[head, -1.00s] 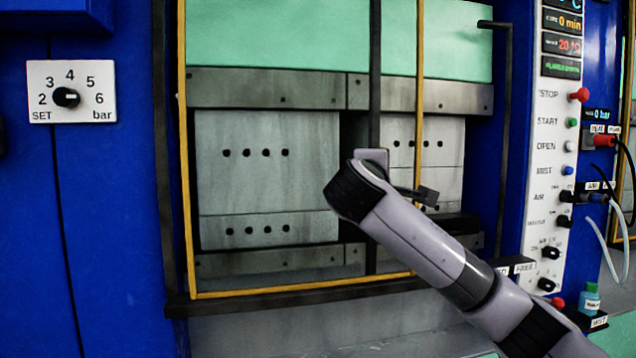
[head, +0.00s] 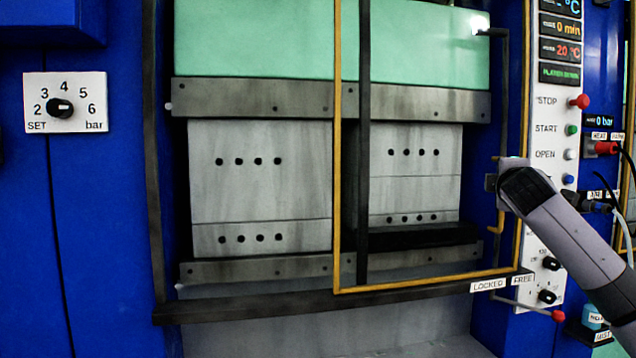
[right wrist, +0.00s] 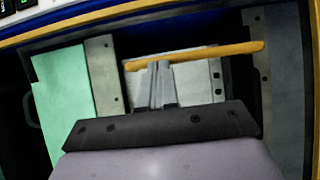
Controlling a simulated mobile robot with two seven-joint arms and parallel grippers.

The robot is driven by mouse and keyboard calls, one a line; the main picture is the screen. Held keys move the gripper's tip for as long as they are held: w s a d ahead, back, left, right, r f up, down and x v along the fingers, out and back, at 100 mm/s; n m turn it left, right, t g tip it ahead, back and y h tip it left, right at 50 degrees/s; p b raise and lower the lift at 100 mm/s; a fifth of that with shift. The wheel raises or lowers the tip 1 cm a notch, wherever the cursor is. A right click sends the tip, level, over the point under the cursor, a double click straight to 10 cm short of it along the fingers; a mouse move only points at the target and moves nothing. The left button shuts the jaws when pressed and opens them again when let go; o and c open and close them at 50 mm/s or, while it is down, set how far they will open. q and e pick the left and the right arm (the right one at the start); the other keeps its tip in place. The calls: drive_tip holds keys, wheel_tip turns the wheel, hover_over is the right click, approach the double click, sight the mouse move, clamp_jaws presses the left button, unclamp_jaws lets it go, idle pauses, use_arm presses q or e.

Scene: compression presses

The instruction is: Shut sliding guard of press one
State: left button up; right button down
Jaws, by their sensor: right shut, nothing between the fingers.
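The sliding guard of the press is a yellow-framed panel (head: 338,150). In the head view it stands over the right part of the press opening, and the left part is uncovered. A short yellow handle (head: 497,215) is near its right edge; a yellow bar that looks like this handle (right wrist: 225,50) crosses the right wrist view. My right gripper (head: 490,182) is shut and empty at the handle. In the wrist view its fingertips (right wrist: 160,66) come up to the bar; whether they touch it I cannot tell. My left gripper is not in view.
A dark ledge (head: 250,308) runs below the opening. LOCKED and FREE labels (head: 488,284) and a red-knobbed lever (head: 558,316) are at its right end. The control panel (head: 545,115) with buttons stands close beside my right arm. Cables hang at the far right.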

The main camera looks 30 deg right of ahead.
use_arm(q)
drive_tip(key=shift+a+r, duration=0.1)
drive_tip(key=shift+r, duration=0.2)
use_arm(e)
drive_tip(key=d, duration=0.2)
drive_tip(key=s+d, duration=0.1)
drive_tip(key=d, duration=0.1)
drive_tip(key=shift+s+d, duration=0.15)
drive_tip(key=shift+d, duration=0.2)
drive_tip(key=shift+r, duration=0.1)
use_arm(q)
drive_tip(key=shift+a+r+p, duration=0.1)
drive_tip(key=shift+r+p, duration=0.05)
drive_tip(key=shift+p, duration=0.2)
